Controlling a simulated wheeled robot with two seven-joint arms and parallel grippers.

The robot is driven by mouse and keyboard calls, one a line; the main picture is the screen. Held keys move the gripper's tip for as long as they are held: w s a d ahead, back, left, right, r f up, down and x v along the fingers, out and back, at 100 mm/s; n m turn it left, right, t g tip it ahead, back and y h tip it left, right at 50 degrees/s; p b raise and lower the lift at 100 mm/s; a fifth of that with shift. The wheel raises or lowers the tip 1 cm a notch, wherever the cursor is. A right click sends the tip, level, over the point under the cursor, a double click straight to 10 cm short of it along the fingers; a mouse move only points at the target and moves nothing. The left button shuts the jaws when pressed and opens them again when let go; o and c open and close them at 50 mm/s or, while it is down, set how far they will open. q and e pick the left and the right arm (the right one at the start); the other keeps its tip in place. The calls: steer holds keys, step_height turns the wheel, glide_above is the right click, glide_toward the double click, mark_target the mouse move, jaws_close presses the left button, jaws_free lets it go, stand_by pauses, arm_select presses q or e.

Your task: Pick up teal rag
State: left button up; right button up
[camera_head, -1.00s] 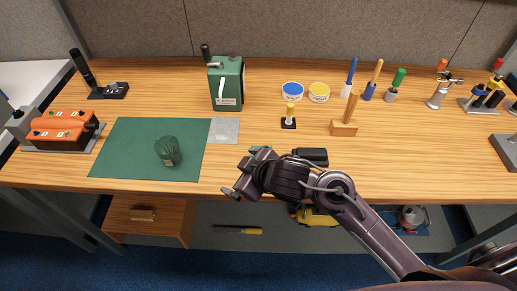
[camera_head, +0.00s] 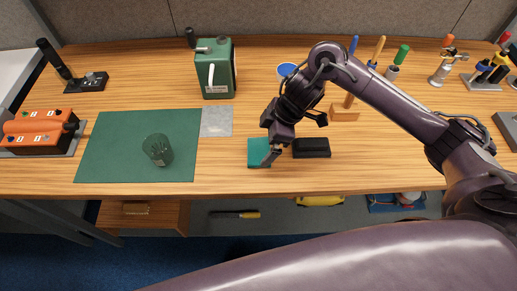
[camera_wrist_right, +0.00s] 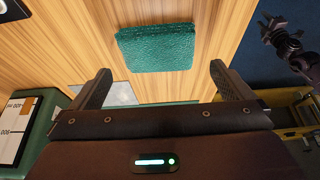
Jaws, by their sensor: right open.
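The teal rag (camera_head: 258,152) is a small folded square lying flat on the wooden bench, right of the green mat and just left of a black block. My right gripper (camera_head: 270,145) is over the rag's right side in the head view and partly hides it. In the right wrist view the whole rag (camera_wrist_right: 156,47) shows beyond the two spread fingers (camera_wrist_right: 162,85), with nothing between them. The right gripper is open and apart from the rag.
The black block (camera_head: 311,148) lies close to the rag's right. A green mat (camera_head: 110,140) holds a dark green cylindrical object (camera_head: 157,150). A grey plate (camera_head: 217,121), a green winch box (camera_head: 215,70) and a wooden stand (camera_head: 344,113) are nearby. The bench's front strip is clear.

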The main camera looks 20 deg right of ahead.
mark_target(257, 148)
steer(key=p+x, duration=0.1)
steer(key=x, duration=0.2)
steer(key=shift+w+f, duration=0.15)
steer(key=shift+f, duration=0.2)
steer(key=shift+a+f, duration=0.1)
steer(key=shift+f, duration=0.2)
steer(key=shift+w, duration=0.1)
steer(key=c, duration=0.8)
arm_select(q)
steer(key=shift+w+d+r, duration=0.1)
steer(key=shift+w+r, duration=0.55)
arm_select(e)
steer(key=shift+r, duration=0.1)
steer(key=shift+r, duration=0.5)
arm_select(q)
step_height(257, 148, up, 2)
steer(key=shift+r+p, duration=0.25)
steer(key=shift+p, duration=0.95)
arm_select(e)
step_height(257, 148, up, 19)
